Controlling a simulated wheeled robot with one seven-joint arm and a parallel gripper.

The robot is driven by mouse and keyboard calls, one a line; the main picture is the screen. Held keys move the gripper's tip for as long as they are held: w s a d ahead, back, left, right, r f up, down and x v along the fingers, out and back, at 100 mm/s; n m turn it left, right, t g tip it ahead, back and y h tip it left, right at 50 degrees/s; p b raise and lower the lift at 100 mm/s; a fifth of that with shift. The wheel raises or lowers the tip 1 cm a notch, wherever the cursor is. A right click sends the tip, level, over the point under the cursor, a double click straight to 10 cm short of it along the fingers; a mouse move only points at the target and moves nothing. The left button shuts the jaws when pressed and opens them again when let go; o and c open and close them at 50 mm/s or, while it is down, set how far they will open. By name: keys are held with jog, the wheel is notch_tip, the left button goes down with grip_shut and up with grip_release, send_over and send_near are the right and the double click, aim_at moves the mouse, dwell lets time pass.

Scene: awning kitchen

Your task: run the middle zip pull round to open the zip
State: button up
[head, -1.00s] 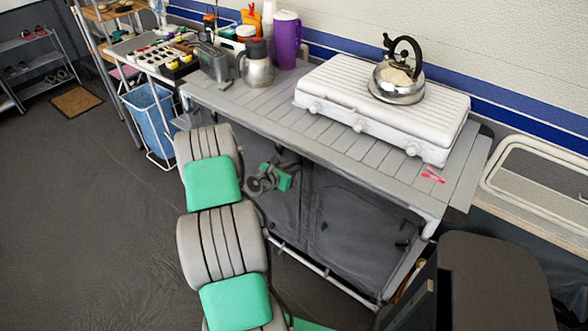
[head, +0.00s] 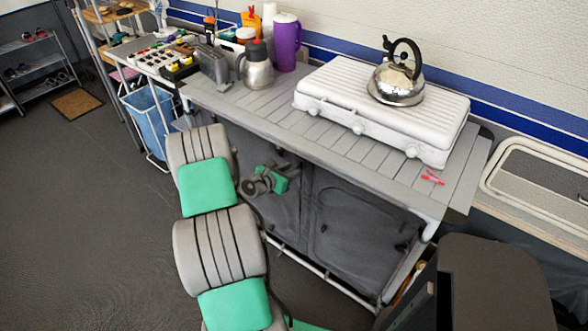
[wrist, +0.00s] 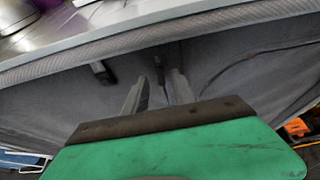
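The grey fabric front (head: 355,215) of the kitchen unit has zipped panels below the worktop. My gripper (head: 290,168) is close to this front, left of the right-hand panel. In the wrist view its two grey fingers (wrist: 158,84) stand apart. A small dark tab (wrist: 159,70), perhaps a zip pull, hangs between or just beyond the fingertips; I cannot tell whether they touch it. Another dark tab (wrist: 101,72) hangs to its left on the fabric. A curved dark seam (wrist: 245,62) runs to the right. My arm hides the front's left part in the head view.
The worktop (head: 285,107) overhangs the fabric front. It carries a white stove (head: 340,95), a kettle (head: 398,82), a steel jug (head: 257,70) and a purple jug (head: 285,45). A rail (head: 318,270) runs low along the front. Open floor (head: 80,220) lies left.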

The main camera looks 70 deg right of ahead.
jog(key=v, duration=0.6)
